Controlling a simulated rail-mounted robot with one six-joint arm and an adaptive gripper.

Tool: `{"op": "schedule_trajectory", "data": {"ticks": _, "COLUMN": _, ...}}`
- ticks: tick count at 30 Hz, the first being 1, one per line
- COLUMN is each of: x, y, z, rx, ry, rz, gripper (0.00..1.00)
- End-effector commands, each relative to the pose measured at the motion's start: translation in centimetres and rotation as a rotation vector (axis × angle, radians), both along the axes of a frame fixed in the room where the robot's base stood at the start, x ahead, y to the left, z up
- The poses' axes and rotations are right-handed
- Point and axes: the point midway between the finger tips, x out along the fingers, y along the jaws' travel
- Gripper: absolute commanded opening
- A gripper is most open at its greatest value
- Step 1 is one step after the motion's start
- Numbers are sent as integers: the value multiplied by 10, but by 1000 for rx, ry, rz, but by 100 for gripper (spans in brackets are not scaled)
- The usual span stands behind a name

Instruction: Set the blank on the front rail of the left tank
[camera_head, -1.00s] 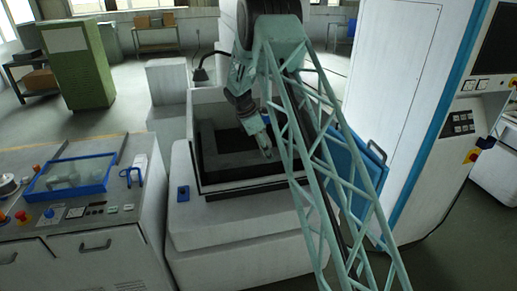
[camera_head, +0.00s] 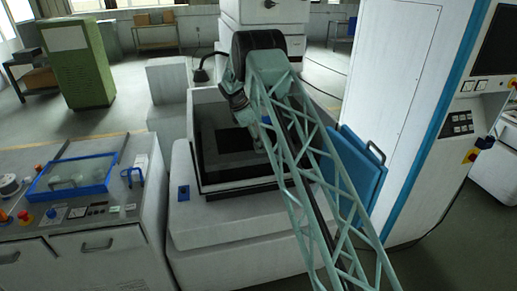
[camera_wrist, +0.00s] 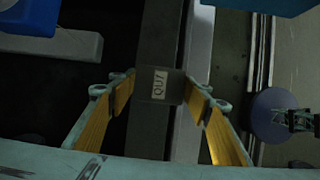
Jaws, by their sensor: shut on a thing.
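In the wrist view my gripper (camera_wrist: 157,86) has its yellow-padded fingers shut on the blank, a small dark block with a pale lettered label (camera_wrist: 160,84). The blank is over a long dark grey bar (camera_wrist: 153,40) running up the picture, with a paler strip (camera_wrist: 201,40) to its right. I cannot tell whether it touches the bar. In the head view my gripper (camera_head: 260,144) is inside the open grey-walled tank (camera_head: 243,187), over dark rails. My arm partly covers it, and the blank cannot be made out there.
A blue panel with a handle (camera_head: 357,180) stands right of the tank, beside a tall white cabinet (camera_head: 395,90). A bench with a blue tray (camera_head: 73,174) is at left. In the wrist view, a blue-and-white part (camera_wrist: 65,46) is upper left and a round disc (camera_wrist: 272,112) at right.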

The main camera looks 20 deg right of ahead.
Motion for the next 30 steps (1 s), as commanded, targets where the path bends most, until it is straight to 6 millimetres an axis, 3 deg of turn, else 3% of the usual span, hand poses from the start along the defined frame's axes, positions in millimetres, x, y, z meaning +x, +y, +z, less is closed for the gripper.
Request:
{"op": "schedule_trajectory", "data": {"ticks": 6, "x": 11, "y": -1, "z": 1, "rx": 0, "ry": -1, "rz": -1, "gripper": 23}}
{"op": "schedule_trajectory", "data": {"ticks": 20, "x": 12, "y": -1, "z": -1, "rx": -1, "ry": -1, "rz": 0, "gripper": 23}}
{"op": "schedule_trajectory", "data": {"ticks": 30, "x": 12, "y": -1, "z": -25, "rx": 0, "ry": 0, "rz": 1, "gripper": 23}}
